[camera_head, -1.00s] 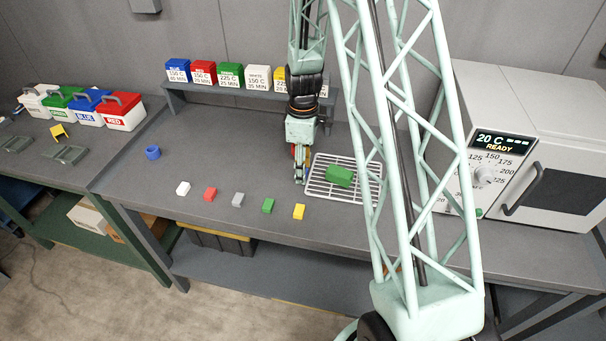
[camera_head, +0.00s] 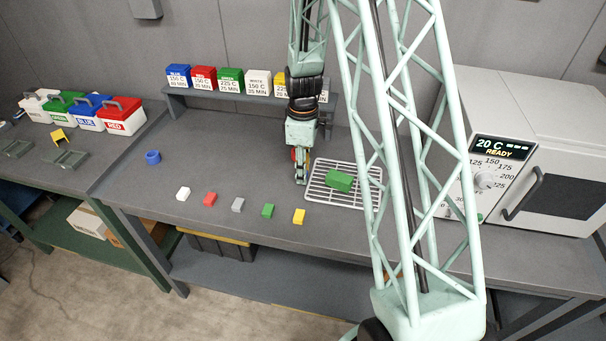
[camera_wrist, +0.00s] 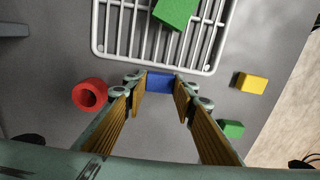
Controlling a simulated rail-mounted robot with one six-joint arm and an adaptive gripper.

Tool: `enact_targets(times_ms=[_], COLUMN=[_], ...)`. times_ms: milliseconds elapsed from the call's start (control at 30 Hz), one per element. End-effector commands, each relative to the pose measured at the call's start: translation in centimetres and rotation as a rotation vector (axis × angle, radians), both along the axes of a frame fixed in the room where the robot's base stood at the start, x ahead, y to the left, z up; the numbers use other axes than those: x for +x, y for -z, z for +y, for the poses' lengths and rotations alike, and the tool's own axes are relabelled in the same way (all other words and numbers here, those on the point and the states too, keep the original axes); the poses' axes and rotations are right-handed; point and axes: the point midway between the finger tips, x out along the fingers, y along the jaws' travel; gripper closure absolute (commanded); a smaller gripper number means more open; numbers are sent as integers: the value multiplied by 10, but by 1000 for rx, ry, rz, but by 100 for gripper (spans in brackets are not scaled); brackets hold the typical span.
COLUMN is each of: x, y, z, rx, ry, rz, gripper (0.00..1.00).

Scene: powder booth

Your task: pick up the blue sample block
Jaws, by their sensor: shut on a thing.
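The blue sample block (camera_wrist: 160,82) shows in the wrist view between the fingertips of my gripper (camera_wrist: 160,88), which is shut on it. In the head view my gripper (camera_head: 300,172) points down at the left edge of the wire rack; the block cannot be made out there. How high the block sits over the bench is hard to tell.
A green block (camera_head: 340,181) lies on the wire rack (camera_head: 316,196). White, red, grey, green and yellow (camera_head: 299,216) small blocks line the bench front. A red ring (camera_wrist: 89,94) is close to my gripper. A blue ring (camera_head: 153,157) stands left. An oven (camera_head: 540,150) is right.

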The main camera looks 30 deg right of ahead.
Motion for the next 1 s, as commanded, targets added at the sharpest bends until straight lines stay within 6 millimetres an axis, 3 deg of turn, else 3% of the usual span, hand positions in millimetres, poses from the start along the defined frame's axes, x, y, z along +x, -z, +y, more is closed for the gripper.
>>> enact_targets(times_ms=[433, 767, 1000], x=[-2, -38, -84], y=[-26, -29, -33], z=[1, 11, 25], rx=[1, 1, 1], ry=[0, 0, 0], rz=[1, 1, 2], gripper=[86, 86, 86])
